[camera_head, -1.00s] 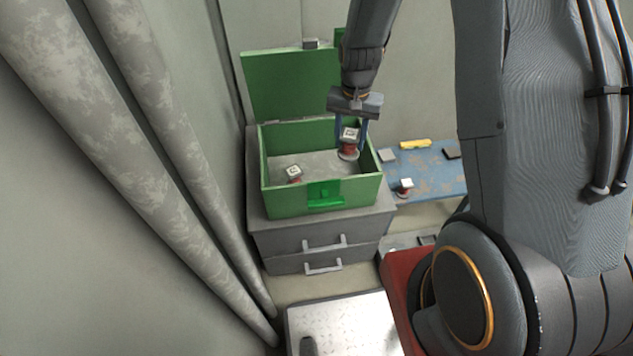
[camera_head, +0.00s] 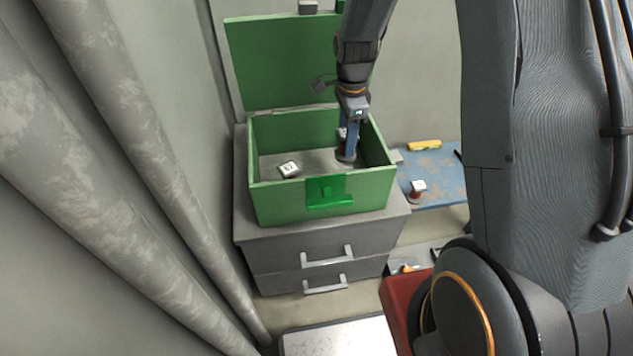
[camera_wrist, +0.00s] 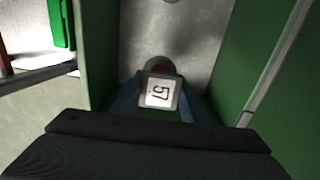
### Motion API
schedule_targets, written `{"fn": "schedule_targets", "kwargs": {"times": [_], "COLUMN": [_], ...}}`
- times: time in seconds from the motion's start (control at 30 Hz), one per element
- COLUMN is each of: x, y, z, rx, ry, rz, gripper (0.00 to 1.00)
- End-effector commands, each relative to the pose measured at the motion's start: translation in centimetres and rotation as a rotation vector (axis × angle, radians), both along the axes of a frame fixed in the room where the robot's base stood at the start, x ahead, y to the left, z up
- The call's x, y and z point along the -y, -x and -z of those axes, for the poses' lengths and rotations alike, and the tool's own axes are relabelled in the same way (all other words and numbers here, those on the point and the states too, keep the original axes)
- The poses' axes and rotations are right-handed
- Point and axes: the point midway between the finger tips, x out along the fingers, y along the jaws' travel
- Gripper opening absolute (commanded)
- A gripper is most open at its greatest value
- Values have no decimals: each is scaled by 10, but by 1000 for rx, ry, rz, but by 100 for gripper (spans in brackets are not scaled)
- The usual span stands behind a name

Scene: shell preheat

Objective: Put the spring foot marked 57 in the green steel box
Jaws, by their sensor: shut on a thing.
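The green steel box (camera_head: 268,203) stands open on a grey drawer cabinet, its lid raised at the back. My gripper (camera_head: 348,140) reaches down inside it, near the right wall. It is shut on the spring foot marked 57 (camera_wrist: 160,92), whose white label faces the wrist camera. In the head view the held foot (camera_head: 345,156) is mostly hidden by the fingers, and I cannot tell whether it touches the box floor. Another white-topped piece (camera_head: 289,169) lies tilted in the left part of the box; its small marking is hard to read.
The grey drawer cabinet (camera_head: 290,246) carries the box. A blue worn table (camera_head: 440,178) at the right holds another white-topped foot (camera_head: 417,188) and a yellow item (camera_head: 425,145). Large grey pipes (camera_head: 130,130) run along the left. The middle of the box floor is clear.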

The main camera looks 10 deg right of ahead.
Motion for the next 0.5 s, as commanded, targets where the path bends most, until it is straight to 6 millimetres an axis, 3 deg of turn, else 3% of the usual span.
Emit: {"fn": "schedule_targets", "kwargs": {"times": [0.3, 0.5], "x": [0, 0], "y": [0, 0], "z": [48, 65], "rx": [-3, -2], "ry": [0, 0], "rz": [15, 14], "gripper": [8, 8]}}
